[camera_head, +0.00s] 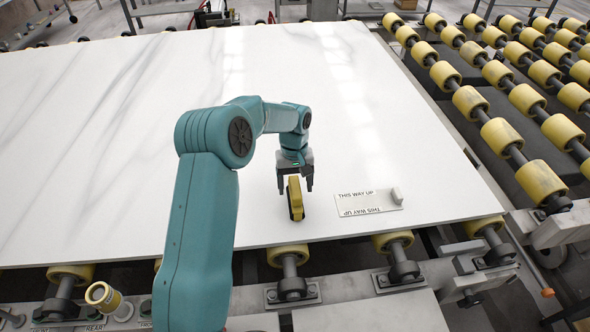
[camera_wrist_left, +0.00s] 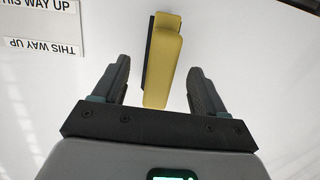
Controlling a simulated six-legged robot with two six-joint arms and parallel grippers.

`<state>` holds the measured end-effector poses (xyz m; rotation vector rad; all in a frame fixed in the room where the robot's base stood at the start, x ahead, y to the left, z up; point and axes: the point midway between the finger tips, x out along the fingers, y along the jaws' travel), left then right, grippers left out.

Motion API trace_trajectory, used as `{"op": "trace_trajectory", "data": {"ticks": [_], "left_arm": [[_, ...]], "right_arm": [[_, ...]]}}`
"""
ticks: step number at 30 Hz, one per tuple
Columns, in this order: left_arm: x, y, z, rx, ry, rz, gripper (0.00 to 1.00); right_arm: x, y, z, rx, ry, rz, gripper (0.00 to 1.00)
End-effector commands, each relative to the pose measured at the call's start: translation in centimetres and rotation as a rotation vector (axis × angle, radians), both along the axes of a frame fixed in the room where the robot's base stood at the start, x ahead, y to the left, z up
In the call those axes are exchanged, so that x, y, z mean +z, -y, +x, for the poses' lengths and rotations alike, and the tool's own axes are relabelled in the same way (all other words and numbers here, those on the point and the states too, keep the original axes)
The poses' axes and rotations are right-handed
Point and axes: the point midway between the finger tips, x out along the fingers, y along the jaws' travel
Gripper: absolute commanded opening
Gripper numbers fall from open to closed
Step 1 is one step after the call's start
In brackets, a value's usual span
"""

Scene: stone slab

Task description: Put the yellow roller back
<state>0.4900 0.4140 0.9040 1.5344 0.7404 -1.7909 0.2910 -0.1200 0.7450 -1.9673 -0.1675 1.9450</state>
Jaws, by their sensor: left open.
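A yellow block with a black side (camera_head: 295,198) stands on the white stone slab (camera_head: 130,150), near its front edge. My left gripper (camera_head: 297,184) is open just above and behind it. In the left wrist view the yellow block (camera_wrist_left: 163,62) shows between and beyond the two open fingers (camera_wrist_left: 160,70), with nothing gripped. A short yellow roller with a pale end (camera_head: 103,296) sits tilted at the front left, by labels of which one reads REAR. I cannot tell what holds it. My right gripper is not in view.
A "THIS WAY UP" plate (camera_head: 368,203) with a small pale piece (camera_head: 397,195) lies right of the block. Rows of yellow conveyor rollers (camera_head: 500,135) fill the right side. Rollers and brackets (camera_head: 290,287) line the slab's front edge. Most of the slab is bare.

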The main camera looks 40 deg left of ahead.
Motion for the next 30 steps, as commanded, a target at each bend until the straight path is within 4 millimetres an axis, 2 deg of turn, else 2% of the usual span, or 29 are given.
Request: {"op": "trace_trajectory", "data": {"ticks": [6, 12, 17, 30], "left_arm": [[5.0, -0.6, 0.6, 0.0, 0.005, 0.001, 0.72], [7.8, -0.9, 0.8, -0.001, 0.002, 0.0, 0.72], [8.4, -0.9, 0.8, -0.001, 0.001, -0.001, 0.72], [8.3, -1.0, 0.8, -0.001, 0.0, -0.001, 0.72]], "right_arm": [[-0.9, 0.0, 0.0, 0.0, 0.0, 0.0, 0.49], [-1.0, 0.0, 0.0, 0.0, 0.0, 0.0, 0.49], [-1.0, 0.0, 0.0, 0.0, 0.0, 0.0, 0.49], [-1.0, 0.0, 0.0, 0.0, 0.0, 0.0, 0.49]]}}
